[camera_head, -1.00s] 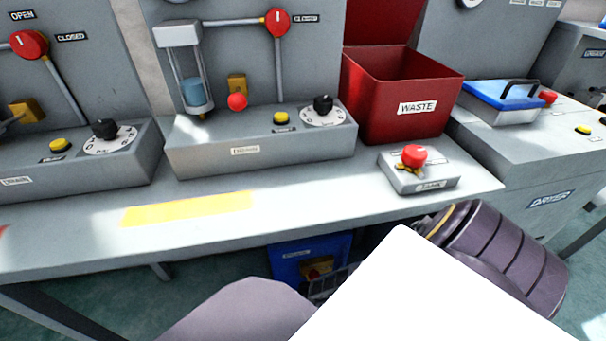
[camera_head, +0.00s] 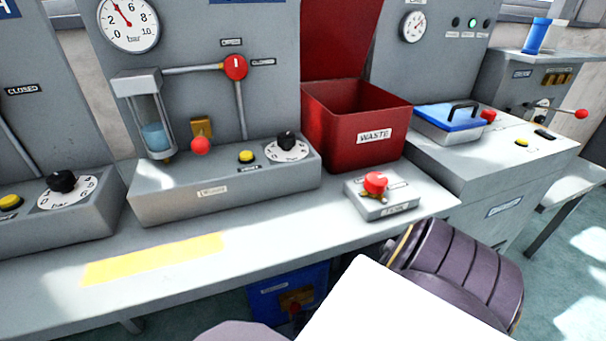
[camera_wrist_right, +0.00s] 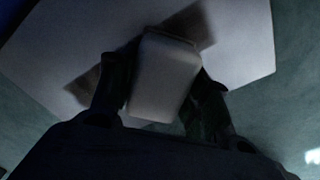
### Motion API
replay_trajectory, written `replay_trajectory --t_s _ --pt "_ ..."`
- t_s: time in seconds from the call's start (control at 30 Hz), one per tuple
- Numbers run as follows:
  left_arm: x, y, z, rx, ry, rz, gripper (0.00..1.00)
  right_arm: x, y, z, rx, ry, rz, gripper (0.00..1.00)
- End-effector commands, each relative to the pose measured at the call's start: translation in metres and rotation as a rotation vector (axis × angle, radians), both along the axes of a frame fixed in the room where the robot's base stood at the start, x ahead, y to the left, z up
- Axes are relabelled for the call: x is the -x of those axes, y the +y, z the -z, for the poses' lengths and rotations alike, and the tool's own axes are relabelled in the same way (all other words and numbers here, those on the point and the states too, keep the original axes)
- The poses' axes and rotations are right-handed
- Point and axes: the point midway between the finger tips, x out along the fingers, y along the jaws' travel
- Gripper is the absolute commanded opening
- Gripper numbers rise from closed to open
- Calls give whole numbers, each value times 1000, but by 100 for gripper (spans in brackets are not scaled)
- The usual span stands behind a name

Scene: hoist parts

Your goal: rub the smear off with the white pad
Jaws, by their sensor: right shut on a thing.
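In the right wrist view my right gripper (camera_wrist_right: 160,88) is shut on a pale block (camera_wrist_right: 165,62), which I take to be part of the white pad. A broad pale plate with rounded corners (camera_wrist_right: 245,50) lies right behind the block; I cannot tell whether the two are joined. In the head view a large white plate (camera_head: 400,305) fills the bottom, close to the camera, and my right gripper is hidden there. I cannot make out a smear on any surface. My left gripper is not in view.
The grey bench (camera_head: 50,310) bears a yellow strip (camera_head: 155,258), a control box (camera_head: 225,190) and a small box with a red knob (camera_head: 375,185). A red waste bin (camera_head: 355,125) stands behind. A blue-lidded tray (camera_head: 450,120) sits at right. The bench front is clear.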

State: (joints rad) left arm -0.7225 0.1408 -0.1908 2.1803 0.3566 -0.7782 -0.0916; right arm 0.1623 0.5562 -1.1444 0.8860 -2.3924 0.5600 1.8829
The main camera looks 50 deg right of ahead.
Motion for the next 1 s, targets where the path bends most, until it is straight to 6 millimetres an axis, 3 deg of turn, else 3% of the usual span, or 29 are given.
replay_trajectory --t_s 1.0 --pt "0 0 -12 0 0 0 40 39 -59 -1 7 8 0 15"
